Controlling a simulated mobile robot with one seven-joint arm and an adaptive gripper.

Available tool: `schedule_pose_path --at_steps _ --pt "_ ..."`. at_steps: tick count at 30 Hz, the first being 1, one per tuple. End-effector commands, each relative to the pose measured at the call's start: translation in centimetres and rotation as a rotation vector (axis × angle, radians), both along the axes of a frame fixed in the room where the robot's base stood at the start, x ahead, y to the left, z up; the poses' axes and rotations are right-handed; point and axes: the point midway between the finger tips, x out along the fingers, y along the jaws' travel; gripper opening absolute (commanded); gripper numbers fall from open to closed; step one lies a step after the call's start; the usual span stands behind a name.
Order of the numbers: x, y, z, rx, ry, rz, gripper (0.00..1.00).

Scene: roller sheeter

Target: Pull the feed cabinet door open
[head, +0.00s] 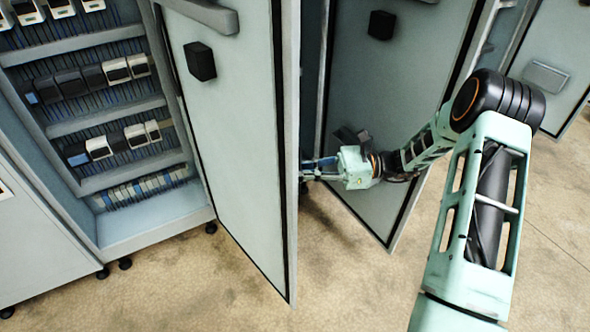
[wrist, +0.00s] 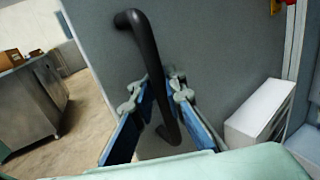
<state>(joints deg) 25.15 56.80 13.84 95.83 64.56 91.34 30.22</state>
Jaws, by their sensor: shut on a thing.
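A pale grey cabinet door (head: 235,130) stands swung open in the head view, its inner face towards the camera. My gripper (head: 308,168) reaches in from the right, at this door's free edge; its fingertips are partly hidden behind the edge. In the wrist view a black bar handle (wrist: 143,45) is fixed on a grey panel (wrist: 200,40). My gripper (wrist: 156,92) has a blue-padded finger on each side of the handle and is shut on it. The handle is hidden in the head view.
The open cabinet (head: 105,120) at left holds rows of electrical modules. A second open door (head: 385,100) stands close behind my wrist, leaving a narrow gap. The floor (head: 180,285) in front is clear. A metal counter (wrist: 30,105) shows at left in the wrist view.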

Motion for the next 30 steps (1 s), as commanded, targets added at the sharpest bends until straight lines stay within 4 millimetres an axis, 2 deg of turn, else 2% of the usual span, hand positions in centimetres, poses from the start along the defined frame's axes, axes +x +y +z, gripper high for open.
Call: schedule_pose_path --at_steps 12,13,18,26,30 --pt "-0.4 -0.4 -0.4 -0.006 0.009 0.004 0.00" --pt "-0.4 -0.4 -0.4 -0.006 0.010 0.004 0.11" --pt "-0.3 -0.3 -0.3 -0.005 0.008 0.003 0.28" --pt "-0.2 -0.2 -0.2 -0.003 0.004 0.004 0.28" --pt "0.0 -1.2 -0.2 -0.003 0.003 0.002 0.28"
